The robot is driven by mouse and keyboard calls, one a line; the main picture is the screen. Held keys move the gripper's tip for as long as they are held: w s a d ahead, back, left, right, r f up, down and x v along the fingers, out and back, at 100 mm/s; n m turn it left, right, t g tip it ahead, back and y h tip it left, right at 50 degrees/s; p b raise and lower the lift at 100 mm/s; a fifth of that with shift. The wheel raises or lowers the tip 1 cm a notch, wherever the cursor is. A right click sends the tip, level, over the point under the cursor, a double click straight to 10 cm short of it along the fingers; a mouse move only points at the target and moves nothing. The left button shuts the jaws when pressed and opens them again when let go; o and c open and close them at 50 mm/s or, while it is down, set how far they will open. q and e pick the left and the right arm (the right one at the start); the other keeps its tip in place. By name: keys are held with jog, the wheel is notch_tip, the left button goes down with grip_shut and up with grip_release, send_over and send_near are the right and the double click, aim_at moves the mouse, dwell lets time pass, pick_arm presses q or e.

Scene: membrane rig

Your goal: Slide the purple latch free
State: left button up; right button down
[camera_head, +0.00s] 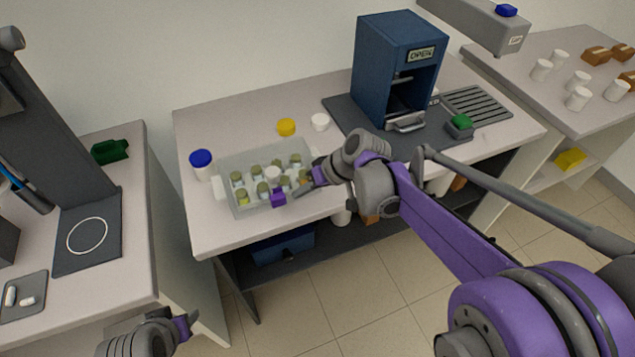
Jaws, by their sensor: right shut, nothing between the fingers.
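A clear tray (226,190) with several small capped vials stands on the middle bench. The small purple latch (278,198) is at the tray's front side. My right gripper (300,189) is shut and empty at the tray's front right corner, just right of the latch. I cannot tell whether its fingertips touch the tray or the latch. My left gripper (188,326) is low at the bottom left, in front of the bench and well away from the tray. Its fingers are too small and turned to judge.
A blue-capped jar (201,164), a yellow lid (286,127) and a white lid (320,122) stand around the tray. A blue cabinet (385,70) stands on a dark mat behind my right arm. The bench front left of the tray is clear.

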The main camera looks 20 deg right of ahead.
aim_at(282, 198)
jog(key=shift+a, duration=0.75)
jog(key=shift+s+a, duration=0.15)
jog(key=shift+a, duration=1.65)
jog(key=shift+d, duration=0.15)
